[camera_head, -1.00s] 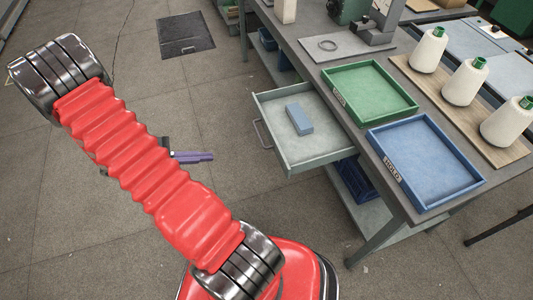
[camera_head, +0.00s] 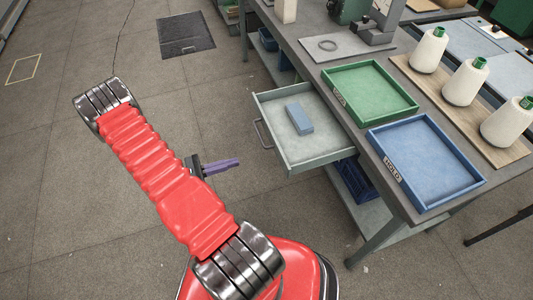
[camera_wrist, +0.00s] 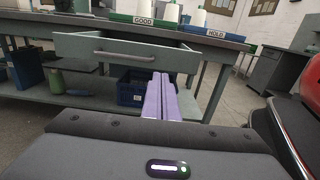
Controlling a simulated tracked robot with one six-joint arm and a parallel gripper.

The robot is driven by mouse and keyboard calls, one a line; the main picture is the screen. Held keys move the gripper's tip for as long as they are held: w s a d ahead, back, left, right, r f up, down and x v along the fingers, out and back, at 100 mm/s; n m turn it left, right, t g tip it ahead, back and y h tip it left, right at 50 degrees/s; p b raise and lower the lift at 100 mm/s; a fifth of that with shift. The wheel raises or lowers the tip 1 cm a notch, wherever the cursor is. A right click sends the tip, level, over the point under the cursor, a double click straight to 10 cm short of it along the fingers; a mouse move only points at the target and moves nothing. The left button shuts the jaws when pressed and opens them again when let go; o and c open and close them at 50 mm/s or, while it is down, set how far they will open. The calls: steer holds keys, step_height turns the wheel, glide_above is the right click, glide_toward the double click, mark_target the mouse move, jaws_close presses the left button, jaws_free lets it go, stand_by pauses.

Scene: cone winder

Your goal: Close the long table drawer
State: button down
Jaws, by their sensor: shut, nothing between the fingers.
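The long table drawer (camera_head: 318,159) is pulled out from the table's near side, with a blue block (camera_head: 299,118) lying in it. Its front and bar handle (camera_head: 263,134) face left, towards my arm. In the wrist view the drawer front (camera_wrist: 128,48) and its handle (camera_wrist: 124,57) show ahead of and above my gripper (camera_wrist: 161,78). My gripper's purple fingers are together and empty. In the head view my gripper (camera_head: 238,162) points right at the drawer, a short gap to the left of the handle and apart from it.
On the table stand a green tray (camera_head: 333,71), a blue tray (camera_head: 372,134) and several yarn cones (camera_head: 465,82). A blue crate (camera_wrist: 131,94) sits on the lower shelf (camera_wrist: 85,101). A table leg (camera_head: 375,246) stands at the near corner.

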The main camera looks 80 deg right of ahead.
mark_target(276, 150)
steer(key=x, duration=1.4)
